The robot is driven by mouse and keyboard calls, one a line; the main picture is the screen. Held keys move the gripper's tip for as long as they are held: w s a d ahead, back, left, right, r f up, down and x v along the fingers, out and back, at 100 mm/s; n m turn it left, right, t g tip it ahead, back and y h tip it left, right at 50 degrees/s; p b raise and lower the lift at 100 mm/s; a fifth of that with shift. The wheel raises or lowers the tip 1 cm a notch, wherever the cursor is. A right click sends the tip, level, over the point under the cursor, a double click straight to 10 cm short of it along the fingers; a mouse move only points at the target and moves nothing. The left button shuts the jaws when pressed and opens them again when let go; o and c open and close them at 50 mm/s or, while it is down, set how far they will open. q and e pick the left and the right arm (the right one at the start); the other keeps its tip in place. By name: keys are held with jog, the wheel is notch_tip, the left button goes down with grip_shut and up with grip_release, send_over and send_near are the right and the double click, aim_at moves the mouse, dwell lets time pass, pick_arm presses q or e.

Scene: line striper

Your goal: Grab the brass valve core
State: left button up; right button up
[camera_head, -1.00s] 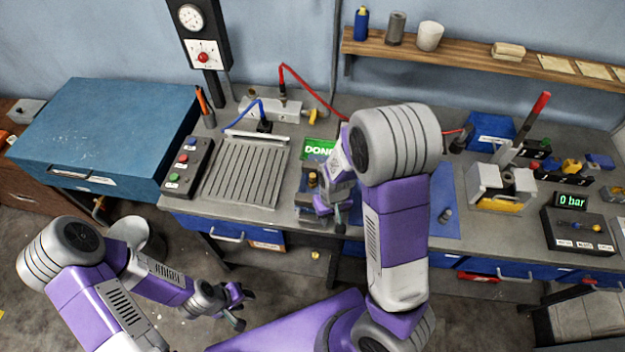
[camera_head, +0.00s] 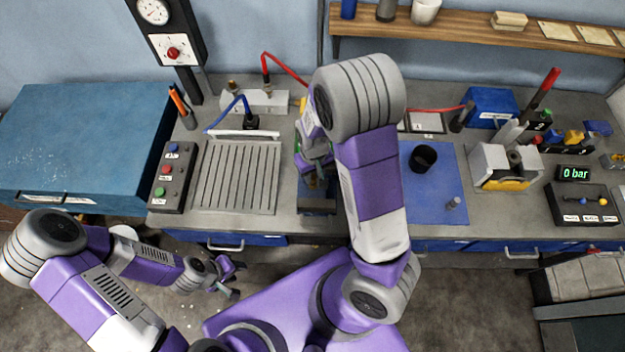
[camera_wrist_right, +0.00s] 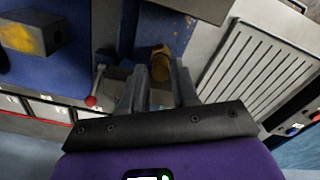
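The brass valve core (camera_wrist_right: 160,65) shows in the right wrist view as a small gold-brown piece at the fixture. My right gripper (camera_wrist_right: 160,88) is open, its two dark fingers on either side of the core's near end. I cannot tell whether they touch it. In the head view my right gripper (camera_head: 315,172) is low over the small fixture (camera_head: 317,205) at the bench's middle, and the arm hides much of it. My left gripper (camera_head: 230,278) hangs in front of the bench, empty, with its fingers apart.
A ribbed tray (camera_head: 238,175) and a button box (camera_head: 173,178) lie left of the fixture. Right of it is a blue mat (camera_head: 435,190) with a dark cup (camera_head: 423,158). A lever with a red ball (camera_wrist_right: 91,100) stands near my right fingers.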

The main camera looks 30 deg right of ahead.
aim_at(313, 176)
jog(key=f, duration=0.3)
jog(key=shift+w+f, duration=0.2)
jog(key=shift+w, duration=0.1)
jog(key=shift+s, duration=0.1)
grip_shut()
jog(key=shift+r, duration=0.2)
